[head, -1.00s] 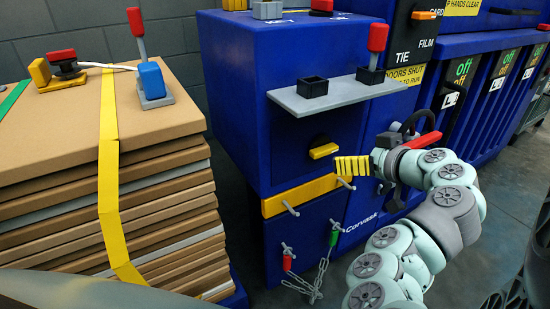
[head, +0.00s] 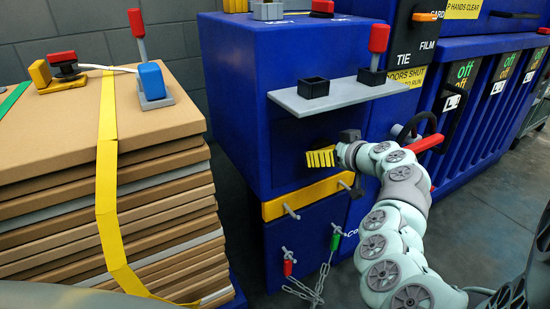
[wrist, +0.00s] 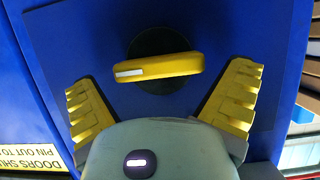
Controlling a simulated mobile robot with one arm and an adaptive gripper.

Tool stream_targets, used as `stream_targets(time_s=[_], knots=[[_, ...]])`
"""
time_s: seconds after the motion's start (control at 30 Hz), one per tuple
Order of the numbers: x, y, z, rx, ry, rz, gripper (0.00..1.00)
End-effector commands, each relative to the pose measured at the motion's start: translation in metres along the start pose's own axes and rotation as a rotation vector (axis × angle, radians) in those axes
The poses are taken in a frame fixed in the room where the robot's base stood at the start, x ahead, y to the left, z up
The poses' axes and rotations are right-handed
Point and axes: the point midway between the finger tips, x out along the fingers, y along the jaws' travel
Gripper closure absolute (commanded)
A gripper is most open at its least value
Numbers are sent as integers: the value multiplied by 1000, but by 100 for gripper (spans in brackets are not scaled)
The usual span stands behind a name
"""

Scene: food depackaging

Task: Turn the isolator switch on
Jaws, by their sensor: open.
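The isolator switch is a yellow bar handle (wrist: 175,66) on a round black disc (wrist: 158,83), set on the blue cabinet face. In the wrist view the bar lies nearly level, tilted slightly, with a white mark on its left end. My gripper (wrist: 160,82) is open, with one yellow ribbed finger on each side of the bar and a gap at both ends. I see no contact; how far the fingertips are from the face I cannot tell. In the head view my gripper (head: 320,158) is in front of the switch and hides most of it.
A grey shelf (head: 340,101) with a black holder juts out above my gripper. A yellow bar (head: 300,197) crosses the cabinet below it. A red handle (head: 425,143) is to the right.

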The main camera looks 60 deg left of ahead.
Motion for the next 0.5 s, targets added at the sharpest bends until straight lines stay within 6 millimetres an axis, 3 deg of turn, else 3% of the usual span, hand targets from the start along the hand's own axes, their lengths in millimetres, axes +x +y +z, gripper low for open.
stream_targets(time_s=[0.5], knots=[[7,1,1,2,-1,3,1]])
